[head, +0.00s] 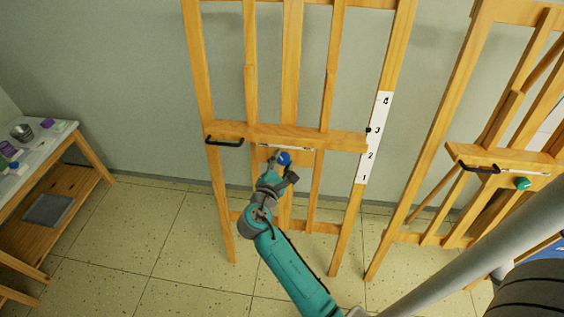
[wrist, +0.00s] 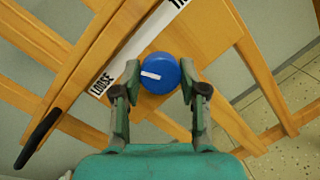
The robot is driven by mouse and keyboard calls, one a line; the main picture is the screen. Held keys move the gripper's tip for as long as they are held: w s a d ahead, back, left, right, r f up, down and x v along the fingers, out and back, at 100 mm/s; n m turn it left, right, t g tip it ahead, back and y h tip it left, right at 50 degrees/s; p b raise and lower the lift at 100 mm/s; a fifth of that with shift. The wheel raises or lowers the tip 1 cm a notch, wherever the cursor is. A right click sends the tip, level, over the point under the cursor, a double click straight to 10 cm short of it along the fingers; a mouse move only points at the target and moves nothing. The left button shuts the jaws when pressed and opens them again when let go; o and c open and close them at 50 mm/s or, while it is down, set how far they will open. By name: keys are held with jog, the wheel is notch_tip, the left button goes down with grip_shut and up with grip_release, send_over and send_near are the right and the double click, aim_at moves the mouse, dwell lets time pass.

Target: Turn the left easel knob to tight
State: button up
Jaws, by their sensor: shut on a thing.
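The left easel (head: 250,80) is wooden and has a round blue knob (head: 283,157) under its crossbar (head: 320,140). In the wrist view the blue knob (wrist: 165,66) sits between the two fingers of my gripper (wrist: 160,75), which is shut on its sides. A short white mark on the knob's face points left in that view. A white label strip (wrist: 135,48) beside the knob reads LOOSE at its lower left end. Its upper right end is cut off after the letters TI. In the head view my gripper (head: 280,168) partly covers the knob.
A black handle (head: 225,142) sticks out at the crossbar's left end. A numbered white scale (head: 374,140) runs along the left easel's right post, with a black pointer near 3. The right easel (head: 460,110) has a green knob (head: 522,183). A table (head: 62,143) stands at left.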

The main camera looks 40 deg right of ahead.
jog(key=m, duration=0.4)
jog(key=shift+r+m+g+y, duration=0.1)
jog(key=shift+m+g+y, duration=0.2)
jog(key=shift+m, duration=0.1)
jog(key=m, duration=0.3)
jog(key=shift+m+y, duration=0.3)
jog(key=m, duration=0.4)
jog(key=shift+s+d+y, duration=0.1)
jog(key=shift+y, duration=0.3)
jog(key=m, duration=0.3)
jog(key=shift+m+y, duration=0.4)
jog(key=o, duration=1.1)
jog(key=shift+o, duration=0.2)
